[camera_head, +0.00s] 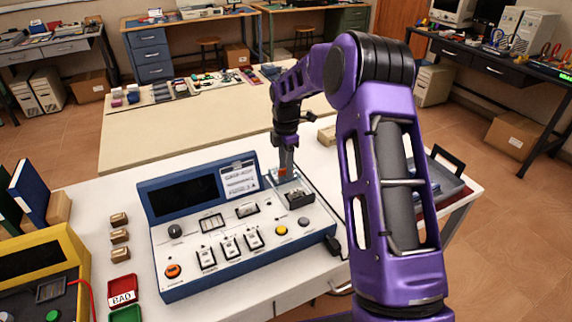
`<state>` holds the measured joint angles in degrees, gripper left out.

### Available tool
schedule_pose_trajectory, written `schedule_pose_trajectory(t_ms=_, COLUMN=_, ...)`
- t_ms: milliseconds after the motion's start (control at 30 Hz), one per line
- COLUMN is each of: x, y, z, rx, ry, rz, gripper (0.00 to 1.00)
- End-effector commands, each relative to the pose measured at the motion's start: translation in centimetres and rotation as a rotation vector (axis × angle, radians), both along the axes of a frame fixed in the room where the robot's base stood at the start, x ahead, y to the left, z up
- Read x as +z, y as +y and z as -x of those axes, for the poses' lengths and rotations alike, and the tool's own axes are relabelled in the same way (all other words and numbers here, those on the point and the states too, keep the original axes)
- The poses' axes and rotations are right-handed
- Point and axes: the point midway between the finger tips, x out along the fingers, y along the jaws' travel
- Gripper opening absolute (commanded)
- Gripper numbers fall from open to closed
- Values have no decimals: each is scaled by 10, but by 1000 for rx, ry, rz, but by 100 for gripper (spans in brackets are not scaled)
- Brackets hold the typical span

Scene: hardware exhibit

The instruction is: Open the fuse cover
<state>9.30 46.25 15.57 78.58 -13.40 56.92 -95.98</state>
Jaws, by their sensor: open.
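A blue-and-white control console (240,228) stands on the white table, with a dark screen, switches, knobs and buttons. At its upper right is a small clear, pale-blue piece (271,179) that looks like the fuse cover, with a spot of orange by it. A dark block (299,197) sits just below it on the panel. My gripper (286,172) points down at this corner of the console, at or just above the clear piece. Its jaws are open, but the fingertips are small, and I cannot tell whether they touch the cover. The gripper partly hides the cover.
A yellow device (42,262) and a red BAD tray (122,289) stand left of the console. A grey tray (440,183) is at the right, partly behind my arm.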

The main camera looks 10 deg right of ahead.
Motion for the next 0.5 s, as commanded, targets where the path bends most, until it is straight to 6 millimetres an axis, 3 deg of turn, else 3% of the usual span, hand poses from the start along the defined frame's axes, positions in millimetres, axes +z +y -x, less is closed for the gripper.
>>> schedule_pose_trajectory(t_ms=133, x=5, y=0, z=0, rx=0, ry=-1, rz=0, gripper=42)
schedule_pose_trajectory(t_ms=267, x=23, y=0, z=-1, rx=0, ry=-3, rz=0, gripper=42)
schedule_pose_trajectory(t_ms=500, x=80, y=0, z=-1, rx=-1, ry=-4, rz=1, gripper=42)
